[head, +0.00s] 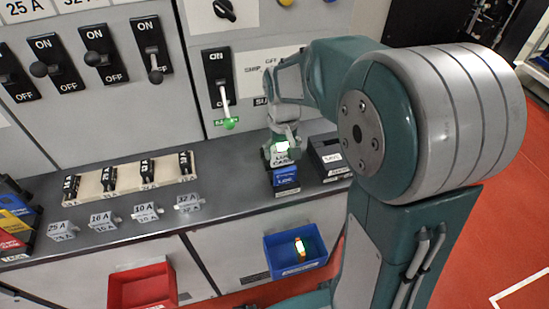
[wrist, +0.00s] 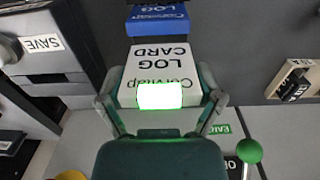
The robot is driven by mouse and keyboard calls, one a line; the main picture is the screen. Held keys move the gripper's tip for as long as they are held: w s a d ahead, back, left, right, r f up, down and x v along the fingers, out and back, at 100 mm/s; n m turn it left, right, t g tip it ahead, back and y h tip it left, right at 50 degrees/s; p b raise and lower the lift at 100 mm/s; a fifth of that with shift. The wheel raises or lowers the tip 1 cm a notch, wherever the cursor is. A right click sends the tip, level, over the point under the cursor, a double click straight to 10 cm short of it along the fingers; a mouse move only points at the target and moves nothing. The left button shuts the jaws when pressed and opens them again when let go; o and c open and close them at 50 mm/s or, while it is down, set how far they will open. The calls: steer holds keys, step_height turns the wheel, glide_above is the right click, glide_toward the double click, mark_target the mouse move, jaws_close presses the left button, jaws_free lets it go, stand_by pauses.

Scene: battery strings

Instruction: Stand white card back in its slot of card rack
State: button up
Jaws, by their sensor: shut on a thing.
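The white card (wrist: 160,62), lettered LOG CARD, fills the middle of the wrist view. My gripper (wrist: 160,98) is shut on it, with a finger on each side. In the head view the card (head: 282,158) shows under my gripper (head: 284,138), just behind and above a blue block (head: 286,178) lettered LOG. I cannot tell whether the card touches the block or counter. A stepped rack with blue, yellow and red parts (head: 14,222), likely the card rack, is at the far left of the head view. Its slots cannot be made out.
A dark box labelled SAVE (head: 328,158) stands right of the card. A green-tipped lever (head: 229,123) is close behind my gripper. A beige strip of black switches (head: 128,183) and several grey tags (head: 146,212) lie between card and rack. Red (head: 143,290) and blue (head: 270,262) bins sit below.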

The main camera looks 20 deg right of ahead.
mark_target(279, 160)
steer(key=shift+w+f, duration=0.95)
steer(key=shift+f, duration=0.2)
steer(key=shift+w+d+f, duration=0.3)
steer(key=shift+d+f, duration=0.05)
steer(key=shift+f, duration=0.1)
step_height(279, 160, down, 2)
steer(key=shift+a+f, duration=0.15)
steer(key=shift+f, duration=0.1)
steer(key=shift+w+a+f, duration=0.1)
steer(key=shift+a+f, duration=0.1)
steer(key=shift+f, duration=0.15)
steer(key=shift+a, duration=0.15)
steer(key=o, duration=0.9)
steer(key=shift+o, duration=0.5)
steer(key=shift+d, duration=0.3)
steer(key=shift+a, duration=0.1)
